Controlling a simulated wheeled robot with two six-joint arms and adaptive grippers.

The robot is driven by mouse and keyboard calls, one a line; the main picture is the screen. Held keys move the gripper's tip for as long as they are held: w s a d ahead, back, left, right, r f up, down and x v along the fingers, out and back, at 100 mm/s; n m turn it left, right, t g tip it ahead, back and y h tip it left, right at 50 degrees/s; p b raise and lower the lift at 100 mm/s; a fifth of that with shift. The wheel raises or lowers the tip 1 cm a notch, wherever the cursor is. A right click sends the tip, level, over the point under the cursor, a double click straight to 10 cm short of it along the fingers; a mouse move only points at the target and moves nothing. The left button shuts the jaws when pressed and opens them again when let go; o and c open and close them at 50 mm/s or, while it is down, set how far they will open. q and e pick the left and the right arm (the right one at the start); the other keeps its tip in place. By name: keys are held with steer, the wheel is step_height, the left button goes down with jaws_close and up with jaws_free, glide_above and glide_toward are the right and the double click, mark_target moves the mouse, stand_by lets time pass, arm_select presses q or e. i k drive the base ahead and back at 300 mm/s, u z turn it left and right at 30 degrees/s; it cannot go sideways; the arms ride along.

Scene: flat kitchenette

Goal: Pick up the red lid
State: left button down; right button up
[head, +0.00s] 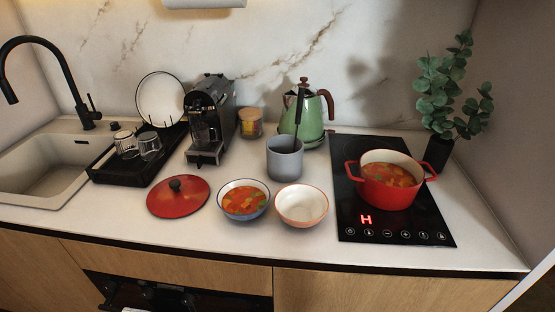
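The red lid (178,200) lies flat on the white counter, left of the two bowls. It is round, with a dark knob (175,185) on top pointing up. Nothing covers it. The red pot (388,190) stands open on the black cooktop at the right, with orange-red soup in it. Neither of my grippers shows in the head view.
A bowl of soup (243,213) stands close right of the lid, then an empty bowl (302,218). A grey container (285,165), a coffee machine (208,130) and a black drying tray (133,173) stand behind. The counter in front of the lid is clear.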

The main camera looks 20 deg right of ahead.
mark_target(178, 196)
steer(key=k, duration=0.5)
steer(key=u, duration=1)
steer(key=i, duration=0.7)
steer(key=z, duration=1.3)
